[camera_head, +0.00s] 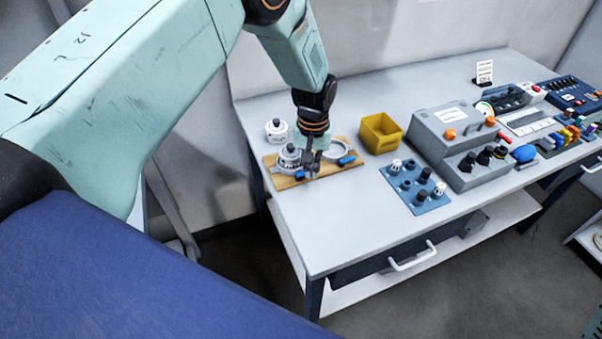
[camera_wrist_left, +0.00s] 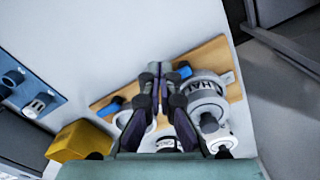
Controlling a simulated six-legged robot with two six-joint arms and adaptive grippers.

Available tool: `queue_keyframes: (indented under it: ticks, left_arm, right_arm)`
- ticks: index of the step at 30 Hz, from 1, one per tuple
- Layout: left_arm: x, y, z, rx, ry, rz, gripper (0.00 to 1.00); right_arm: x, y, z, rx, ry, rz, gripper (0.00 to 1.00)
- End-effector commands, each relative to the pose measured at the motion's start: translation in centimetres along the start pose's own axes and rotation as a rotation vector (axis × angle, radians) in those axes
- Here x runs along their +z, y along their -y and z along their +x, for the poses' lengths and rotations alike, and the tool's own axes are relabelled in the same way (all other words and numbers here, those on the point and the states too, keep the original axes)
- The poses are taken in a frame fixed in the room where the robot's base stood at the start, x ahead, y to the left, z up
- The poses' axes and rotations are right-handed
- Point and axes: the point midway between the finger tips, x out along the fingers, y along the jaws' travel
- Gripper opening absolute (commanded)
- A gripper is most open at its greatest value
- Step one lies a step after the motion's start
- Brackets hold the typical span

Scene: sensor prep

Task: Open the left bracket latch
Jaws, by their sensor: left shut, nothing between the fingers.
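A wooden board (camera_head: 327,171) lies at the back left of the table. On its left part is a grey round device (camera_head: 287,160), with a blue latch (camera_head: 300,175) in front of it. An open pale ring bracket (camera_head: 338,151) sits on the right part, with a second blue latch (camera_head: 347,160). My left gripper (camera_head: 311,174) is shut and empty, pointing down over the board just right of the left latch. In the left wrist view my fingertips (camera_wrist_left: 156,72) are close beside that latch (camera_wrist_left: 182,71); I cannot tell whether they touch it. My right gripper is not in view.
A white round part (camera_head: 276,131) stands behind the board, and a yellow bin (camera_head: 380,133) stands to its right. Further right are a blue plate with knobs (camera_head: 414,188) and a grey control box (camera_head: 455,140). The table's front left (camera_head: 330,235) is clear.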

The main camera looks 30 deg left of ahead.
Motion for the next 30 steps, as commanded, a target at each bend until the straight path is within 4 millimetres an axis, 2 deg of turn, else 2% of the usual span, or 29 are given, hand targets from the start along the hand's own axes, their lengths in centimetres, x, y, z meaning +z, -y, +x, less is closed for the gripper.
queue_keyframes:
  ticks: [24, 30]
  left_arm:
    - [0.4, -0.2, -4.4, 0.000, 0.000, 0.000, 0.00]
    - [0.4, -0.2, -4.6, 0.000, 0.000, 0.000, 0.00]
  right_arm:
    - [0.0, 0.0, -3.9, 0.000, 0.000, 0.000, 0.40]
    - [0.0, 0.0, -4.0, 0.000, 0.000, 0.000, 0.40]
